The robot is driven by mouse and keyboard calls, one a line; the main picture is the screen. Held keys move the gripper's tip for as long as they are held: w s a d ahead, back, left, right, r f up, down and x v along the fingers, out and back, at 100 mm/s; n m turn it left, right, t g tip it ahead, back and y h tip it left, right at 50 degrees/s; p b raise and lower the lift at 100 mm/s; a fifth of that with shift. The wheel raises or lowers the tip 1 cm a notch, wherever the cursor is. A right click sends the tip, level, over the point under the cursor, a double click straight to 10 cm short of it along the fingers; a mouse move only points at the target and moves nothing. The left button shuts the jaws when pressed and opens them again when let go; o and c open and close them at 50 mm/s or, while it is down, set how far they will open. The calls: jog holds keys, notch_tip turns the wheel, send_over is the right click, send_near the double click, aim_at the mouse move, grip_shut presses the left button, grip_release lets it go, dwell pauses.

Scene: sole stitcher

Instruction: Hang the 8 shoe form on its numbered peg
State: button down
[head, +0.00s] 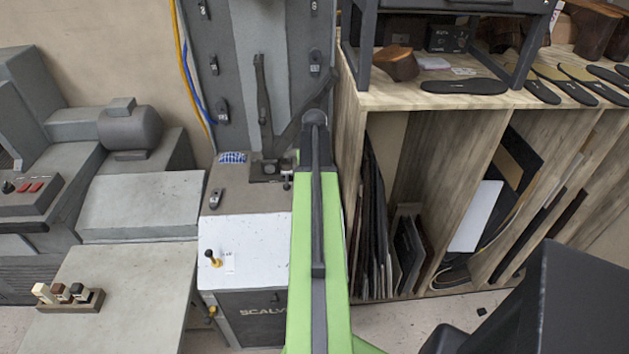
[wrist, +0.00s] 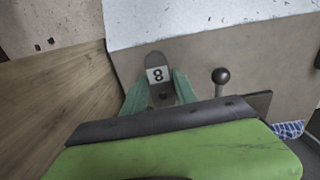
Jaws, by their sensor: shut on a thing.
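In the wrist view the 8 shoe form (wrist: 154,58) is a small grey rounded piece with a white label reading 8. It lies between the two green fingers of my gripper (wrist: 159,85), which is shut on it, over a brown surface. Whether it touches that surface is unclear. In the head view my arm hides the gripper and this form.
A ball-topped lever (wrist: 221,76) stands beside my gripper. A blue checked cloth (head: 232,157) lies near the panel's foot. A wooden shelf (head: 460,130) stands close on the right.

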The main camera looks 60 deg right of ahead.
jog(key=shift+s+a+r+p, duration=0.35)
jog(key=shift+a+r+p, duration=0.15)
jog(key=shift+r+p, duration=0.2)
jog(key=shift+s+a+r+p, duration=0.3)
jog(key=shift+a+r+p, duration=0.15)
jog(key=shift+r+p, duration=0.25)
jog(key=shift+s+a+r+p, duration=0.35)
jog(key=shift+a+r+p, duration=0.2)
jog(key=shift+r, duration=0.2)
jog(key=shift+d, duration=0.1)
